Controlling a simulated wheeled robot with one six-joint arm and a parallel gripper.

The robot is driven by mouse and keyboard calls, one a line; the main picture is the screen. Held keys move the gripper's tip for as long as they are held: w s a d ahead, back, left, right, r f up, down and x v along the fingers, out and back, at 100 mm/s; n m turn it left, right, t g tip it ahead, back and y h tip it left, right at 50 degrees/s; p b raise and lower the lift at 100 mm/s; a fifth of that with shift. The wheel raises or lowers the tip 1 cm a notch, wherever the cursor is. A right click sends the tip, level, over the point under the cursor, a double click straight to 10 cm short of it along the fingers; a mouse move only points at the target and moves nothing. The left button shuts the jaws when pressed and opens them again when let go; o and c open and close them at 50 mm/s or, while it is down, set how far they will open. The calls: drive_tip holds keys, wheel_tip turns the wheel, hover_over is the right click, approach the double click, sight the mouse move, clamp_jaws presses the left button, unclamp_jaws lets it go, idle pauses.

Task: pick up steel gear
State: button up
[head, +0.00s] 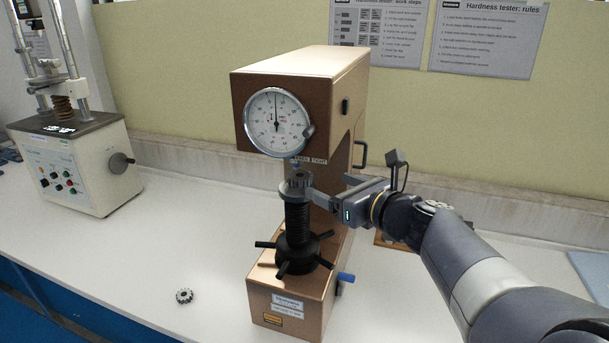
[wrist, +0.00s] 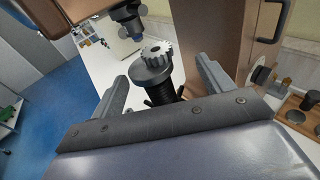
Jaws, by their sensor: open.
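A steel gear (wrist: 157,53) lies flat on the round dark anvil of the hardness tester, on top of its black screw; it also shows in the head view (head: 298,178). A second, similar toothed gear (head: 184,296) lies on the white table to the left of the tester. My gripper (wrist: 164,76) is open, its two fingers spread to either side of the anvil and gear in the wrist view. In the head view my gripper (head: 312,188) reaches in from the right at about anvil height. I cannot tell whether a finger touches the gear.
The brown hardness tester (head: 300,85) has its indenter (wrist: 130,18) close above the gear. Spoked handwheel (head: 295,252) below the anvil. A white testing machine (head: 75,165) stands at the left. A wooden stand with small parts (wrist: 302,103) is at the right. The table's front left is mostly clear.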

sight(303, 177)
drive_tip(key=shift+s+a+p+x, duration=0.1)
drive_tip(key=shift+a+p+x, duration=0.1)
drive_tip(key=shift+x, duration=2.05)
drive_tip(key=shift+s+a+p+x, duration=0.1)
drive_tip(key=shift+p+x, duration=0.1)
drive_tip(key=shift+x, duration=2.1)
drive_tip(key=shift+s+f, duration=0.1)
drive_tip(key=shift+c, duration=0.6)
drive_tip(key=c, duration=1.1)
